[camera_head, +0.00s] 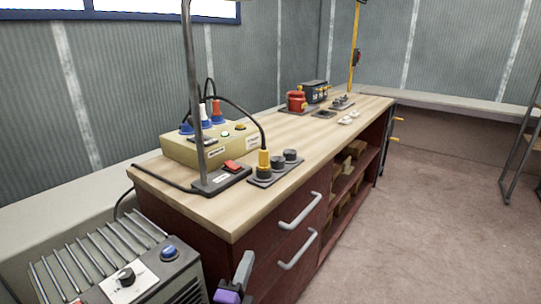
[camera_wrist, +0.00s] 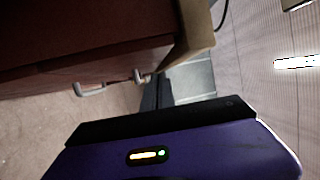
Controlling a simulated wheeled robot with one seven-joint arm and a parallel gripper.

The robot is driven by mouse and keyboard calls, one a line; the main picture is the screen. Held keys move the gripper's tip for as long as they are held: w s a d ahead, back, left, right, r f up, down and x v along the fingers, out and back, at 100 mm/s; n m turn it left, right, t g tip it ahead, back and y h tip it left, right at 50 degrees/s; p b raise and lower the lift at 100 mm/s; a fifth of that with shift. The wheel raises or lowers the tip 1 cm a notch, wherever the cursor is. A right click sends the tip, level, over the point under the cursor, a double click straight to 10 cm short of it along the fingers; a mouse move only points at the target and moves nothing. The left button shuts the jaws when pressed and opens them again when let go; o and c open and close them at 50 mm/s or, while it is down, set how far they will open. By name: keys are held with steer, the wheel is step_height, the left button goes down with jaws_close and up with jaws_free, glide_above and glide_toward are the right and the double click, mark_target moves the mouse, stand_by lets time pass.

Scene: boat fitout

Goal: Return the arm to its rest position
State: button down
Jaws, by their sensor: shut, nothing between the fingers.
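My gripper (camera_head: 244,264) shows at the bottom edge of the head view, in front of the workbench drawers. Only a grey finger part and a bit of purple body are in the frame. The wrist view is filled at the bottom by my purple and black gripper housing (camera_wrist: 165,145), with a small lit indicator on it. My gripper is shut and empty. It is apart from the bench and its drawer handles. The rest of my arm is out of view.
The wooden workbench (camera_head: 222,213) carries a yellow switch box (camera_head: 180,148), a lamp post and plugs. Drawer handles (camera_head: 300,210) stick out from its front. A ribbed grey heater (camera_head: 100,255) stands at the lower left. The floor (camera_head: 420,230) to the right is clear.

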steer(key=s+d+n+g+y, duration=0.15)
steer(key=s+d+n, duration=0.65)
steer(key=s, duration=0.8)
steer(key=s+d+n+g+y, duration=0.15)
steer(key=s+d+n, duration=0.35)
steer(key=s+d, duration=0.75)
steer(key=s+d+n+g+y, duration=0.15)
steer(key=s+d+n, duration=0.5)
steer(key=s, duration=1.25)
step_height(320, 180, up, 12)
steer(key=a+p, duration=0.1)
steer(key=p, duration=1.1)
steer(key=shift+r+p, duration=0.2)
steer(key=shift+p, duration=0.1)
steer(key=shift+s+a+n, duration=0.1)
steer(key=shift+n, duration=0.15)
